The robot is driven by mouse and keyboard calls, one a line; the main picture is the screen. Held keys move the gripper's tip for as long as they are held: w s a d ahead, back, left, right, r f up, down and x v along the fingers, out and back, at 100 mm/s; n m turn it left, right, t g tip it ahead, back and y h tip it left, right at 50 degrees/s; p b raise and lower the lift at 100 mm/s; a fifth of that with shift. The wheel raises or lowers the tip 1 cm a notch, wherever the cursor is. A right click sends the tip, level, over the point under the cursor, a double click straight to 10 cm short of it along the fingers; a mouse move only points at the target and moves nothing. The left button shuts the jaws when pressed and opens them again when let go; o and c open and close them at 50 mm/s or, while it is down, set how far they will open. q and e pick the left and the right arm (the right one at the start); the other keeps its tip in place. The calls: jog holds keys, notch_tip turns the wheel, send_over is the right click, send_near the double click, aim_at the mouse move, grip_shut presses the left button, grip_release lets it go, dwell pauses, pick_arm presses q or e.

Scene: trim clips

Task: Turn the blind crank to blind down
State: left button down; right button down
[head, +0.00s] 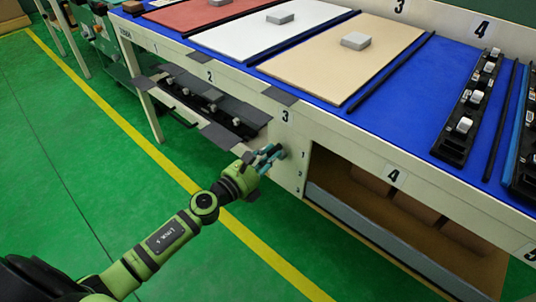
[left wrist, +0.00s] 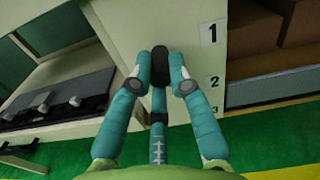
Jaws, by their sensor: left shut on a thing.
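The dark knob of the blind crank (left wrist: 160,62) stands out from the cream panel under the table front, in the left wrist view. My left gripper (left wrist: 158,82) has its teal fingers closed around the knob, one on each side. In the head view the left gripper (head: 272,153) is at this panel, left of the open bay, and hides most of the crank. The numbers 1, 2 and 3 run down the panel (left wrist: 208,62) to the right of the knob. I cannot make out the blind clearly. My right gripper is not in view.
The open bay (head: 345,204), with brown boxes inside and a grey bar along its lower front, lies right of the crank. A dark tray (head: 205,110) with clips sits left. Dark flaps (head: 222,137) stick out near my gripper. The green floor in front is clear.

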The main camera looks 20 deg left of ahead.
pick_arm(q)
jog(key=shift+s+d+f, duration=0.1)
jog(key=c, duration=1.2)
grip_release()
jog(key=shift+o, duration=0.2)
jog(key=v, duration=1.2)
